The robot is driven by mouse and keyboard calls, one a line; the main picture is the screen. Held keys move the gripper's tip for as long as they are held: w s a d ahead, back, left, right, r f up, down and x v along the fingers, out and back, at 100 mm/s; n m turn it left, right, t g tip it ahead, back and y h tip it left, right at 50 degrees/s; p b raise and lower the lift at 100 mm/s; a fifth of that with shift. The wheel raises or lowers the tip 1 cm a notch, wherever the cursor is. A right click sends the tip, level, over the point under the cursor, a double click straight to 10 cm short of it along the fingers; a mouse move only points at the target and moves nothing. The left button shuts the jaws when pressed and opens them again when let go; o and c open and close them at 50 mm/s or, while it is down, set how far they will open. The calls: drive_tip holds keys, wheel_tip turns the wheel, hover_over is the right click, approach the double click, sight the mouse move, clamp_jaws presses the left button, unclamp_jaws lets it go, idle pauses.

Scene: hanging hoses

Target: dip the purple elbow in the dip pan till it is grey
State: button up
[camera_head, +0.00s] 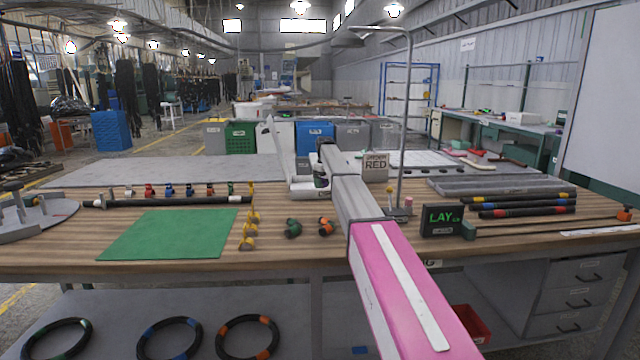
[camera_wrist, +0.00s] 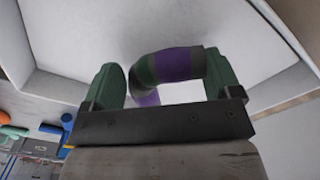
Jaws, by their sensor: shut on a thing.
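In the wrist view, my gripper (camera_wrist: 164,82) is shut on the purple elbow (camera_wrist: 174,65), which sits between its two green finger pads. The elbow is a bent piece with purple bands and dark grey-green parts; its lower end shows purple. Behind and around it is a white, walled surface that looks like the inside of the dip pan (camera_wrist: 125,30). I cannot tell whether the elbow touches it. In the head view, my arm hides most of that spot, and the elbow cannot be made out there.
A green mat (camera_head: 175,234) lies at the left of the bench. Yellow elbows (camera_head: 250,225), a green elbow (camera_head: 293,228) and an orange elbow (camera_head: 326,227) lie near the front. A dark LAY sign (camera_head: 442,220) and a metal stand (camera_head: 404,120) are right of my arm.

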drive_tip(key=shift+d, duration=2.1)
drive_tip(key=shift+a, duration=5.05)
drive_tip(key=shift+d, duration=0.1)
drive_tip(key=shift+d, duration=4.95)
drive_tip(key=shift+r, duration=0.1)
wheel_tip(320, 180, up, 11)
